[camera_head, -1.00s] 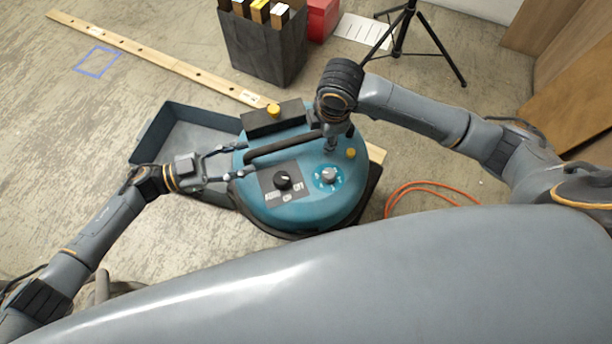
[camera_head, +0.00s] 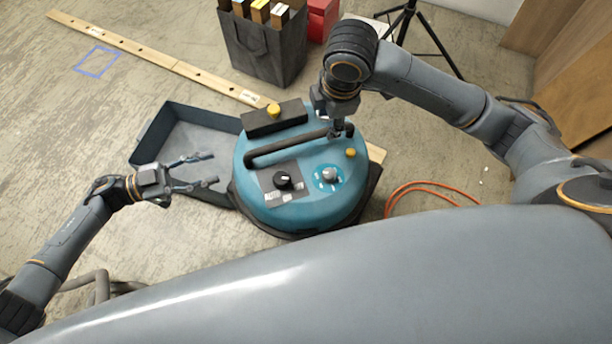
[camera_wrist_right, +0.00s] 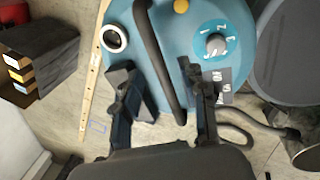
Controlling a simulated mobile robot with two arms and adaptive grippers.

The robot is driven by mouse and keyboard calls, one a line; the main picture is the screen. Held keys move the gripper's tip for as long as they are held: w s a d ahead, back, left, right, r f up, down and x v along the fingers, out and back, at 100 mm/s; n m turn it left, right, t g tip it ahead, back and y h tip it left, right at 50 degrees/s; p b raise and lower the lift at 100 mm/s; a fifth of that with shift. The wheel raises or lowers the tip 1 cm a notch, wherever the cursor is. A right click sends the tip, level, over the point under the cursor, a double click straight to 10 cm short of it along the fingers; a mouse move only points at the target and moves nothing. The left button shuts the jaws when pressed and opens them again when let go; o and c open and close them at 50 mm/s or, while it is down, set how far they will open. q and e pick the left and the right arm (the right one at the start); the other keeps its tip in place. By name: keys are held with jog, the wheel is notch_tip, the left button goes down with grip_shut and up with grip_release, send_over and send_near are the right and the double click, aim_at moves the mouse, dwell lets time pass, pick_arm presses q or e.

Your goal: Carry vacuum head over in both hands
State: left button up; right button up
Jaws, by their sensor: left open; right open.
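The teal vacuum head (camera_head: 300,205) sits upright on its dark base, with a black handle bar (camera_head: 285,149) across its top. It also shows in the right wrist view (camera_wrist_right: 200,40). My left gripper (camera_head: 205,170) is open and empty, left of the vacuum head and apart from it, over the grey tray's near side. My right gripper (camera_head: 340,132) is above the handle's right end. In the right wrist view my right gripper (camera_wrist_right: 155,82) is open, with its fingers on either side of the black handle (camera_wrist_right: 160,60).
A grey tray (camera_head: 165,130) lies on the floor left of the vacuum head. A dark bin (camera_head: 262,52) with wood pieces, a red box (camera_head: 322,18) and a tripod (camera_head: 425,35) stand behind. An orange cable (camera_head: 425,184) lies at right. A long wood strip (camera_head: 150,55) crosses the floor at upper left.

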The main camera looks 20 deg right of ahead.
jog(key=r, duration=0.3)
jog(key=shift+s+r, duration=0.25)
jog(key=shift+s, duration=0.1)
